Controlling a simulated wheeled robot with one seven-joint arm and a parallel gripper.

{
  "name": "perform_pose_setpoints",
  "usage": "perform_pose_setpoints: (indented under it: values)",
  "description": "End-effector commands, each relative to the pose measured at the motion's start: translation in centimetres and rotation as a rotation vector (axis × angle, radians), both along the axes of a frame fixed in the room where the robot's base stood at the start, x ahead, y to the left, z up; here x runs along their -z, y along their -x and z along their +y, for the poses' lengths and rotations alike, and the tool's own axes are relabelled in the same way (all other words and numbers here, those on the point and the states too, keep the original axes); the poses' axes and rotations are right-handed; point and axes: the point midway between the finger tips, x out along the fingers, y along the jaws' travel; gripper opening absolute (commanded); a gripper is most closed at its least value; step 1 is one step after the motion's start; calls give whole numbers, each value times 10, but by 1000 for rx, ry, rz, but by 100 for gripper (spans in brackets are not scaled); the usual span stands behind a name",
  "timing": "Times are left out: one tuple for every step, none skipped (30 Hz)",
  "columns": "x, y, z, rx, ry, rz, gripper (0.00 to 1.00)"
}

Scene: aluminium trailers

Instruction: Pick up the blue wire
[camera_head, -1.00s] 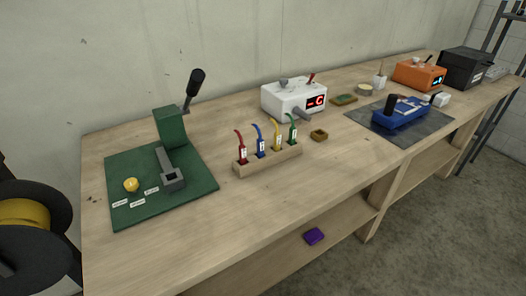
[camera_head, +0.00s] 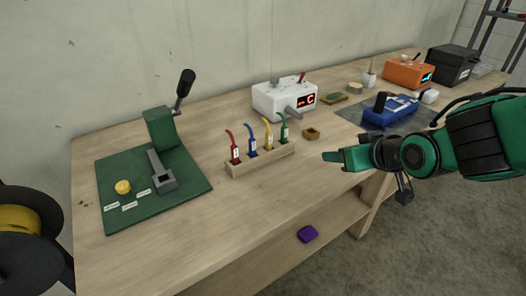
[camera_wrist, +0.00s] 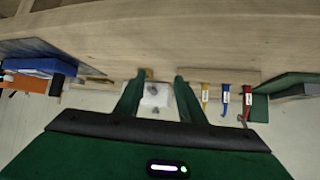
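The blue wire (camera_head: 252,146) stands upright in a small wooden rack (camera_head: 262,164) on the bench, between the red wire (camera_head: 235,153) and the yellow wire (camera_head: 268,139). A green wire (camera_head: 284,131) is at the rack's right end. The blue wire, with a white label, also shows in the wrist view (camera_wrist: 225,103), right of my gripper. My green gripper (camera_head: 328,160) is over the bench, right of the rack and apart from it. In the wrist view its two fingers (camera_wrist: 157,84) are spread with nothing held between them.
A green lever press (camera_head: 160,128) stands left of the rack. Behind it is a white box with a red display (camera_head: 275,99). A small wooden cup (camera_head: 311,133) is right of the rack. A blue device (camera_head: 388,110) stands farther right. The bench in front of the rack is clear.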

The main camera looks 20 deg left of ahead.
Motion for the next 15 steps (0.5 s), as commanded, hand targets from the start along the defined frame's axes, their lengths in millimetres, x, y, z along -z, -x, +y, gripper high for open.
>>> perform_pose_setpoints:
  values:
    - [-2, 7, 33, -61, -22, -35, 36]
    - [-5, 10, 48, -89, -38, -57, 36]
    - [-9, 15, 68, -125, -58, -85, 36]
    - [-12, 19, 82, -149, -74, -105, 36]
    - [-14, 24, 94, -172, -88, -121, 36]
    - [-17, 29, 109, -199, -107, -142, 36]
    - [-20, 33, 118, -215, -119, -155, 36]
    - [-21, 37, 126, -230, -129, -165, 36]
    - [-23, 41, 135, -246, -141, -179, 36]
    - [-25, 44, 141, -256, -150, -187, 36]
    - [-26, 46, 145, -264, -156, -193, 36]
    - [-27, 48, 150, -271, -162, -199, 36]
    - [-28, 48, 153, -275, -166, -204, 36]
    - [-27, 48, 155, -278, -168, -205, 36]
    - [-26, 47, 158, -280, -169, -207, 36]
